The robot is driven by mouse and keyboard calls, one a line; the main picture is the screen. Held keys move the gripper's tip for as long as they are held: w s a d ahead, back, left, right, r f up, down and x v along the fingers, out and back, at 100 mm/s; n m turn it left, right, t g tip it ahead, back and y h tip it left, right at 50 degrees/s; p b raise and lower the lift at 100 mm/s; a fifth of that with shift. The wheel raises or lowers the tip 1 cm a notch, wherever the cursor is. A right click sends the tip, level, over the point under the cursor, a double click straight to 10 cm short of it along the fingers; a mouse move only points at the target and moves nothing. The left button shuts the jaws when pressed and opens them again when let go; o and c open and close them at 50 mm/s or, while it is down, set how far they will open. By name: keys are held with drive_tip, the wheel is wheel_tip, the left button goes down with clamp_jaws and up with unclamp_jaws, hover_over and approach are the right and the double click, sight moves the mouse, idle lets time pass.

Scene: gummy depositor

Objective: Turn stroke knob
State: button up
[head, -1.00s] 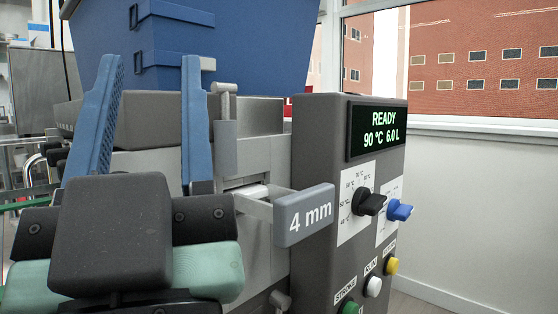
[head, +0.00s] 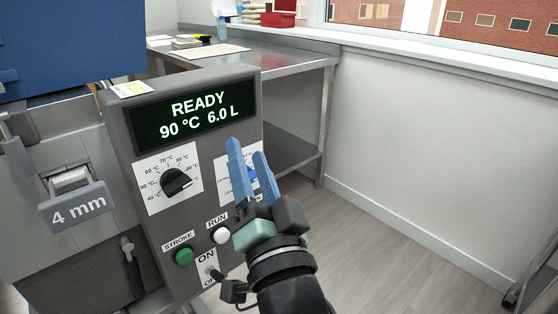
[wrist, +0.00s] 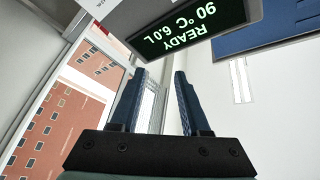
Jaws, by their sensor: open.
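The blue knob (head: 252,175), with a white scale card (head: 225,187) around it, sits on the grey control panel, right of the black temperature knob (head: 175,182). It is mostly hidden behind my gripper in the head view, so its pointing direction cannot be told. My gripper (head: 246,150) has its two blue fingers apart and empty, in front of the knob in this view; contact cannot be told. In the wrist view my gripper (wrist: 160,72) shows open fingers with nothing between them, and the knob is not visible there.
The display (head: 193,116) reads READY, 90 °C, 6.0 L. Below are a green STROKE button (head: 184,256), a white RUN button (head: 221,236) and an ON/OFF switch (head: 214,273). A 4 mm plate (head: 77,205) juts out at left. Open floor lies right of the panel.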

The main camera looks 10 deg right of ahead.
wheel_tip(320, 180, down, 13)
drive_tip(key=d+m+g+p, duration=0.3)
drive_tip(key=m, duration=0.4)
drive_tip(key=x, duration=1.2)
drive_tip(key=shift+b, duration=0.4)
drive_tip(key=shift+a, duration=0.15)
drive_tip(key=shift+c, duration=0.2)
clamp_jaws()
